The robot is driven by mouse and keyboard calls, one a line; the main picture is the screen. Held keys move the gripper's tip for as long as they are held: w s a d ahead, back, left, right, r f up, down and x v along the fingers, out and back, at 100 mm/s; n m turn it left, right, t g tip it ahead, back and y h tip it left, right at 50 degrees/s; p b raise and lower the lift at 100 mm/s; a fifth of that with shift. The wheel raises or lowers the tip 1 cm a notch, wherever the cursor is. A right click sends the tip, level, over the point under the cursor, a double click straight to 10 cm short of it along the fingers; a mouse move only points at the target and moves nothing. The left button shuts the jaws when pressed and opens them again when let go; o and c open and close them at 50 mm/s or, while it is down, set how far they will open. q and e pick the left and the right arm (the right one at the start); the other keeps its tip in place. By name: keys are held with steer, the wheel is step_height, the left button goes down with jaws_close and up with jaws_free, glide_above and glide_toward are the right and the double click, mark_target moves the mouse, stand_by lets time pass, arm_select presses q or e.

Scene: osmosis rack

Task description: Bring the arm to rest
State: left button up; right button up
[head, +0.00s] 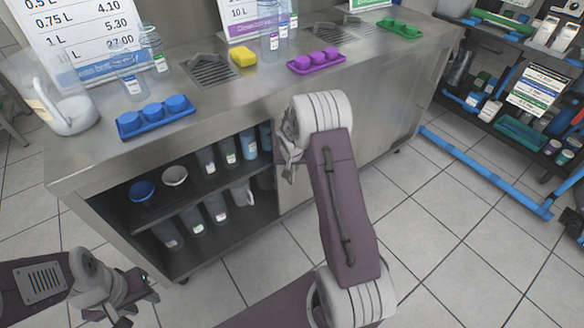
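My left gripper (138,308) is at the lower left of the head view, over the floor in front of the counter. Its two fingertips look apart, with nothing visible between them. My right arm rises from the bottom centre and bends at a white joint in front of the counter. A small part of what looks like my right gripper (287,160) shows just left of that joint, near the open shelf's right end. The arm hides most of it, so its fingers cannot be made out.
A steel counter (100,160) carries a blue tray (156,127), a yellow sponge (243,57), a purple tray (316,66), a green tray (399,30) and a white jug (68,112). Bottles and cups fill the shelves below. A blue-framed rack (484,174) stands right. Tiled floor lies clear between.

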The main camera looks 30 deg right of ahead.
steer(key=shift+v, duration=1.2)
steer(key=s+a+r+n+g+y, duration=0.1)
steer(key=s+a+r+n, duration=0.2)
steer(key=s+a, duration=0.65)
steer(key=s+a+r+n+g+y, duration=0.15)
steer(key=s+a+r, duration=0.35)
steer(key=s, duration=0.8)
step_height(320, 180, up, 29)
steer(key=a+p, duration=0.1)
steer(key=p, duration=2.9)
steer(key=shift+s+a+f+n, duration=0.2)
steer(key=shift+s+a+n, duration=0.1)
steer(key=shift+n, duration=0.15)
